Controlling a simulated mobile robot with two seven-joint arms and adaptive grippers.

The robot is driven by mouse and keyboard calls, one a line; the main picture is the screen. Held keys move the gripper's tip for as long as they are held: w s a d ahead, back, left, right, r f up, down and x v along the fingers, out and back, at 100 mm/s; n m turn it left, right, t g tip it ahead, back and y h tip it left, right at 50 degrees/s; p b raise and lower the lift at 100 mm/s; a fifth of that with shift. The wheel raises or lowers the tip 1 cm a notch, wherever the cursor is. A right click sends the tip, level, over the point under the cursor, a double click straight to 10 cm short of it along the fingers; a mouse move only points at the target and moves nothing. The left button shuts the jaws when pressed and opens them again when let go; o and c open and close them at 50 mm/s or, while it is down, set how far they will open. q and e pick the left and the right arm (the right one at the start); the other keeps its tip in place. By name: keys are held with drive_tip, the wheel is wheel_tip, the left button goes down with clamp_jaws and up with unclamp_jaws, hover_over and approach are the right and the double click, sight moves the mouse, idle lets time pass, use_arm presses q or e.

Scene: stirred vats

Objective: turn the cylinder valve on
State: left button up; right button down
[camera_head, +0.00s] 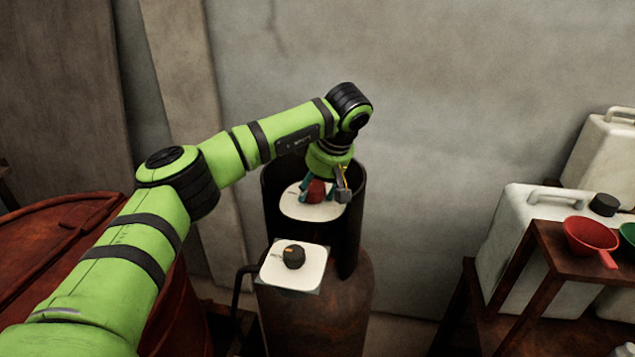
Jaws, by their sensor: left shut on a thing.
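A rusty brown cylinder (330,320) stands in the middle of the camera_head view, with a dark curved shroud (355,235) at its top. A red valve knob (316,191) sits over a white plate (298,209) inside the shroud. My left gripper (322,190) reaches down from above and is shut on the red knob; its fingers hide part of the knob. A dark round knob (294,257) with a small orange mark sits on a second white plate (291,280) in front, apart from the gripper. My right gripper is out of view.
A rusty red drum (60,250) stands at the left, under my left arm. At the right, a rusty stand (560,255) bears a red funnel (590,236), with white jerrycans (520,225) beside it. A grey wall (450,100) is close behind the cylinder.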

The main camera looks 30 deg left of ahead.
use_arm(q)
drive_tip(key=shift+a+n+g+p, duration=0.15)
drive_tip(key=shift+n+g+p, duration=0.3)
drive_tip(key=shift+n, duration=0.6)
drive_tip(key=shift+a+n+g+p, duration=0.1)
drive_tip(key=shift+n+g+p, duration=0.3)
drive_tip(key=shift+n, duration=0.65)
drive_tip(key=shift+c, duration=0.2)
drive_tip(key=shift+f, duration=0.1)
drive_tip(key=o, duration=1)
drive_tip(key=shift+s, duration=0.1)
drive_tip(key=shift+o, duration=0.2)
drive_tip(key=shift+a, duration=0.2)
drive_tip(key=shift+d, duration=0.2)
drive_tip(key=shift+d, duration=0.1)
drive_tip(key=v, duration=1.2)
